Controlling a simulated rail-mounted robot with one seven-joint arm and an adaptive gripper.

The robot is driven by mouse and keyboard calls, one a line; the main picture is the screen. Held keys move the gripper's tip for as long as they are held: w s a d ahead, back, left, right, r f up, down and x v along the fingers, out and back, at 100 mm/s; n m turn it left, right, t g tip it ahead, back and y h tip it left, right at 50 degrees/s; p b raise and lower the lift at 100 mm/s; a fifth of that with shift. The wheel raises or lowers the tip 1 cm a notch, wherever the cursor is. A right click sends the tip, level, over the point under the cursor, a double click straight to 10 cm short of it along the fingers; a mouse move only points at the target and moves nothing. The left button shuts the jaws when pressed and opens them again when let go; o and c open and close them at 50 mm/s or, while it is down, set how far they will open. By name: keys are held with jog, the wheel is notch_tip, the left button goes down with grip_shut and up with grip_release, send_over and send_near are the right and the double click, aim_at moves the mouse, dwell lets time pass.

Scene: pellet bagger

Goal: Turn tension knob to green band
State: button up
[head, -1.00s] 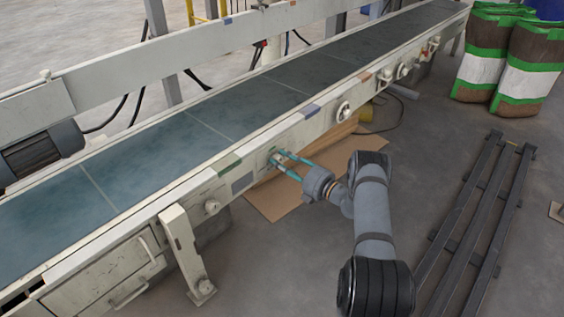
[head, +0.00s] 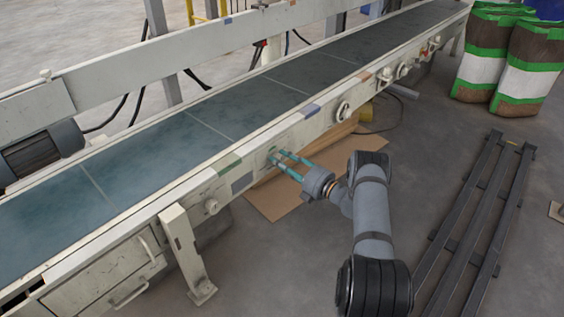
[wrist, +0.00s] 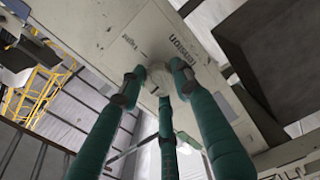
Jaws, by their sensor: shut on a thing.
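The tension knob (wrist: 158,77) is a pale, worn knob on the cream side panel of the conveyor. In the wrist view the panel reads "Tension" beside it, with a smaller word that looks like "Tight". My gripper (wrist: 157,82) has teal fingers closed around the knob, which largely hide it. In the head view my gripper (head: 273,157) reaches the conveyor's side from the right, and the knob is hidden behind the fingertips. I cannot make out a pointer or a green band around the knob.
The conveyor belt (head: 215,118) runs diagonally above the panel. Another knob (head: 212,206) sits to the left and a handwheel (head: 343,111) to the right. Cardboard (head: 272,200) lies below on the floor.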

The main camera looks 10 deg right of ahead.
jog(key=shift+w+d+r, duration=0.2)
jog(key=shift+d+r, duration=0.05)
jog(key=shift+d, duration=0.15)
jog(key=o, duration=0.8)
jog(key=shift+c, duration=0.2)
jog(key=o, duration=0.4)
jog(key=shift+a+f, duration=0.1)
jog(key=shift+f, duration=0.05)
jog(key=shift+c, duration=0.2)
jog(key=shift+a, duration=0.1)
jog(key=shift+s, duration=0.1)
jog(key=v, duration=1.2)
jog(key=x, duration=1.2)
jog(key=shift+f, duration=0.1)
